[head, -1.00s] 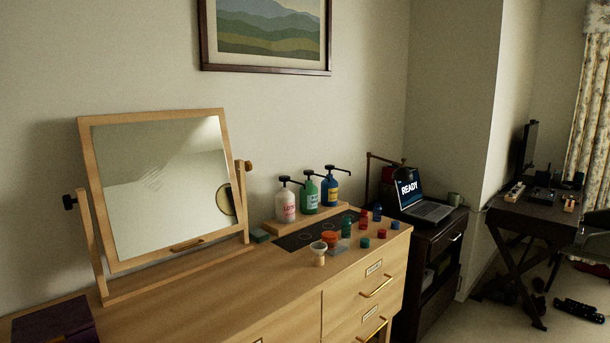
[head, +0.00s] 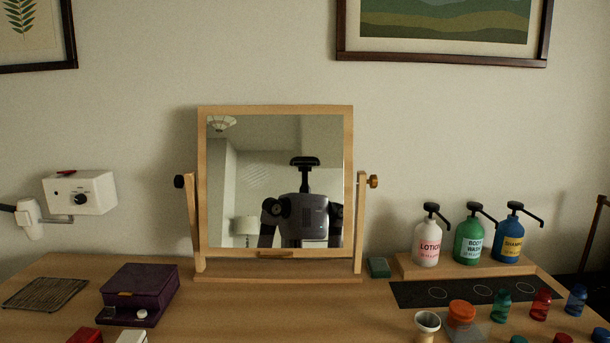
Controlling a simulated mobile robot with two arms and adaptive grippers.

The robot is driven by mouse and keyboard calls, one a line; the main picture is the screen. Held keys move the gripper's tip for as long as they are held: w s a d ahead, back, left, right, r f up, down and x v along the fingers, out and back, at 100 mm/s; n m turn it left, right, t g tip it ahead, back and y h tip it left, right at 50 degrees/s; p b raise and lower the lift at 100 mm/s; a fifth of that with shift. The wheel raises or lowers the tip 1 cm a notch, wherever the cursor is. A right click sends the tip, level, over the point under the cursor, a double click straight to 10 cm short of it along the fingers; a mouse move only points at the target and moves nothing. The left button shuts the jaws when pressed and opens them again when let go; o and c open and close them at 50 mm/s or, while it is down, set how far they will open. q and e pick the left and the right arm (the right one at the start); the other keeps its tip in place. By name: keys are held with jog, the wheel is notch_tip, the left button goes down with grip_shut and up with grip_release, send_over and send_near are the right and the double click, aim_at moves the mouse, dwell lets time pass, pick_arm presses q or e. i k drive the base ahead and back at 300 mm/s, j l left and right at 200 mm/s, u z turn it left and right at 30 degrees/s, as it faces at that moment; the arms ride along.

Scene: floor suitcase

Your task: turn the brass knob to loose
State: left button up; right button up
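A tilting mirror (head: 200,150) in a light wooden frame stands on the dresser in the middle of the head view. A brass-brown knob (head: 373,181) is at the top of its right post. A black knob (head: 179,181) is on the left post. I cannot tell from the knob's look whether it is tight or loose. Neither of my grippers is in view. My head and upper body show as a reflection in the glass, without visible grippers.
Three pump bottles (head: 427,240) stand on a wooden riser to the right, with small jars in front. A purple box (head: 139,294) and a dark woven mat (head: 44,293) lie to the left. The dresser top (head: 290,310) before the mirror is clear.

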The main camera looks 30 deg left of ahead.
aim_at(372, 181)
jog(key=i+l+u, duration=0.2)
jog(key=l+u, duration=0.2)
jog(key=l, duration=0.15)
jog(key=i+l+u, duration=0.1)
jog(key=l+u, duration=0.25)
jog(key=l, duration=0.2)
jog(key=l+u, duration=0.4)
jog(key=l, duration=0.2)
jog(key=l+u, duration=0.35)
jog(key=l, duration=0.3)
jog(key=i+j+u, duration=0.1)
jog(key=i+j, duration=0.7)
